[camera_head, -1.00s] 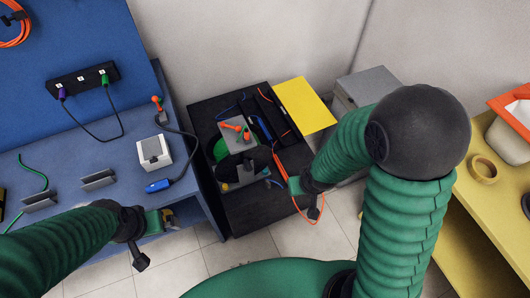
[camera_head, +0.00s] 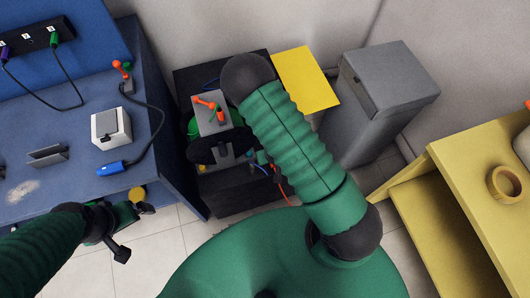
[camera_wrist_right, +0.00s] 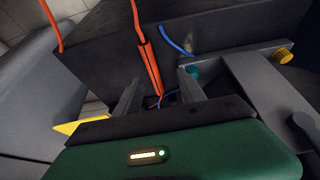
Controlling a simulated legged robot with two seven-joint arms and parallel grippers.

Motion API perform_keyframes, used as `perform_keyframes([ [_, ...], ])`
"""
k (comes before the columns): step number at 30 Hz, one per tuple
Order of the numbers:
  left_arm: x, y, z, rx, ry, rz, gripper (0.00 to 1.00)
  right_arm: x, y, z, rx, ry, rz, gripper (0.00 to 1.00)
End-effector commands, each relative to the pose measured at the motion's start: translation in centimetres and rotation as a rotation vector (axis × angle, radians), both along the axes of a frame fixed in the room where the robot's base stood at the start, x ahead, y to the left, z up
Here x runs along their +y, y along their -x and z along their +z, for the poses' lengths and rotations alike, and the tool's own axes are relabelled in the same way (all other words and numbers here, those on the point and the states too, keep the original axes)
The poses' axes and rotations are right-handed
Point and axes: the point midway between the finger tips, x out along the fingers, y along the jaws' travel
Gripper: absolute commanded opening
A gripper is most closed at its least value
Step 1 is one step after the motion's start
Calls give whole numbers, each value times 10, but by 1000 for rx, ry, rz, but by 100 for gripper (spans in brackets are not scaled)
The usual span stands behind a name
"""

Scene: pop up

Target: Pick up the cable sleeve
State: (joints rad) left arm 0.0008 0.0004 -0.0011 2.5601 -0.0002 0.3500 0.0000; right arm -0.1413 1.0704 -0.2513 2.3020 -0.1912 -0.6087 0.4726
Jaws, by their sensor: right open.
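The cable sleeve appears to be the thick orange, split tube (camera_wrist_right: 150,68) around a thin orange cable in the right wrist view. It runs down the dark wall of the black cart. My right gripper (camera_wrist_right: 160,92) is open, with one finger on either side of the sleeve's lower end; I cannot tell whether they touch it. In the head view a bit of orange (camera_head: 281,182) shows beside the cart, and my right arm hides the right gripper. My left gripper (camera_head: 138,208) is at the lower left, beside the blue bench; its jaw opening is unclear.
The black cart (camera_head: 245,197) carries a grey box (camera_head: 211,112) with orange parts. A yellow panel (camera_head: 305,80) lies behind it. A grey bin (camera_head: 380,100) stands right of it. The blue bench (camera_head: 60,150) is left, a yellow shelf (camera_head: 450,230) right. A blue cable (camera_wrist_right: 172,42) hangs near the sleeve.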

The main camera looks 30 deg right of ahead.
Motion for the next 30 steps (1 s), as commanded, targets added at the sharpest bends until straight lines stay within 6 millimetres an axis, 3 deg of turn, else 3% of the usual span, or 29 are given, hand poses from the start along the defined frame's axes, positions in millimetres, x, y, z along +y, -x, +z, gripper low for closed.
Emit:
perform_keyframes([
  [1, 0, 0, -6, 0, 0, -1, 100, -3, -3, -13, 1, 0, -3, 47],
  [8, -1, 0, -13, -1, 1, -2, 100, -9, -13, -37, 0, -1, -4, 47],
  [13, -1, 0, -24, -1, 1, -2, 100, -15, -25, -65, 1, 4, -2, 47],
  [22, -1, 0, -24, 0, 0, -1, 100, -17, -30, -73, 0, 0, -3, 47],
  [30, -1, 0, -24, -1, 1, -2, 100, -17, -30, -73, 0, 0, -3, 13],
])
